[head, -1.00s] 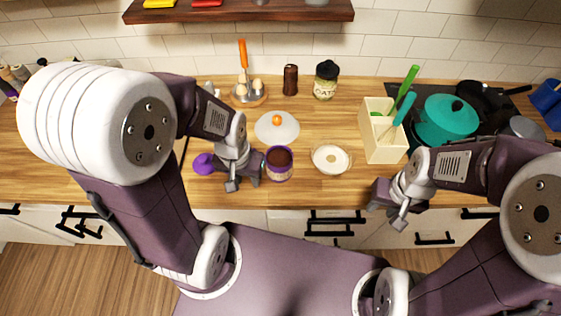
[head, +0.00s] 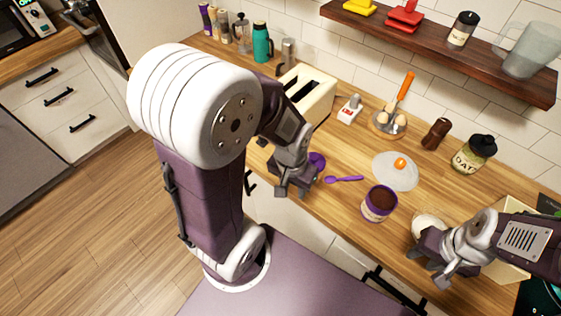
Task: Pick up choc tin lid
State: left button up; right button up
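The choc tin lid looks to be the purple round piece (head: 318,160) on the counter, partly hidden behind my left gripper (head: 289,191). That gripper is at the counter's front edge, to the lid's lower left in the head view, with its fingers apart and nothing seen between them. Whether it touches the lid cannot be told. The purple choc tin (head: 379,204) stands uncovered with brown content, right of the lid. My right gripper (head: 428,266) is open by the counter's front edge, below a white-filled bowl (head: 430,220).
A purple spoon (head: 345,179) lies between lid and tin. A clear lid with an orange knob (head: 395,172) lies behind the tin. A toaster (head: 311,92) stands behind my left gripper. A crate (head: 513,205) is at the right. A shelf (head: 440,50) overhangs the back.

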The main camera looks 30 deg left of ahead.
aim_at(317, 159)
jog(key=u, duration=0.75)
jog(key=l+z, duration=0.5)
